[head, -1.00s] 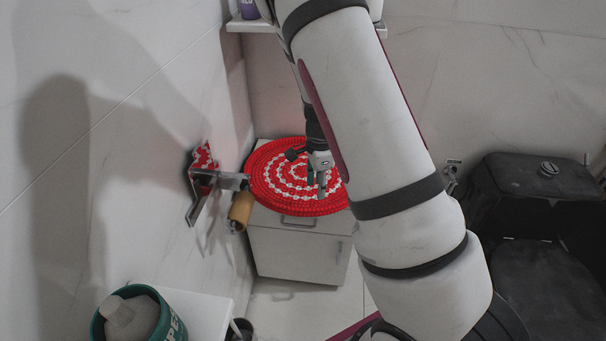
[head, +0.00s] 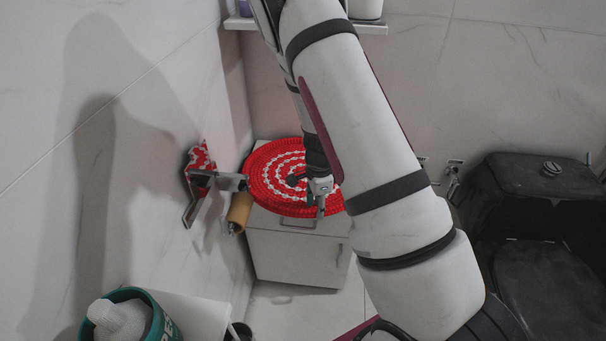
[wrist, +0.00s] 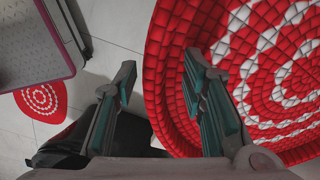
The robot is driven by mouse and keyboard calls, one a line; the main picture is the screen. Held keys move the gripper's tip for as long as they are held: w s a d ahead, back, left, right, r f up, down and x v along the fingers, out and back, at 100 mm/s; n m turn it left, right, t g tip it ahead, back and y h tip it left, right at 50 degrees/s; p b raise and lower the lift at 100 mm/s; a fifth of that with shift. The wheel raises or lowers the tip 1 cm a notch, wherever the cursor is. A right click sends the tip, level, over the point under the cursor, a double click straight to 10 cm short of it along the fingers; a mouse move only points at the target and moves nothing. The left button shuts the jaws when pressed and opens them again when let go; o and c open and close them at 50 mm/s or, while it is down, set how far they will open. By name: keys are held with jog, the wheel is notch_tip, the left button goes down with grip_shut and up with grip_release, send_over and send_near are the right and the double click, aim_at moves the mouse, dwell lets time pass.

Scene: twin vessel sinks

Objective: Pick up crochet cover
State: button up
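The crochet cover (head: 268,188) is a round red piece with white dotted rings, lying on top of a white cabinet (head: 290,252). My arm hides its right part in the head view. In the wrist view the cover (wrist: 250,75) fills the right side. My gripper (head: 318,196) is at the cover's front edge in the head view. In the wrist view my gripper (wrist: 160,88) is open, with its fingers wide apart. The right finger overlaps the cover and the left finger is outside its rim. I cannot tell whether either finger touches it.
A toilet roll holder (head: 238,210) and a red patterned piece (head: 201,165) are on the left wall. A teal container (head: 135,312) is at the lower left. A black toilet (head: 540,190) stands at right. A small red-and-white mat (wrist: 40,100) lies on the floor.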

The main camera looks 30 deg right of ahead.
grip_shut()
jog(key=shift+r, duration=0.1)
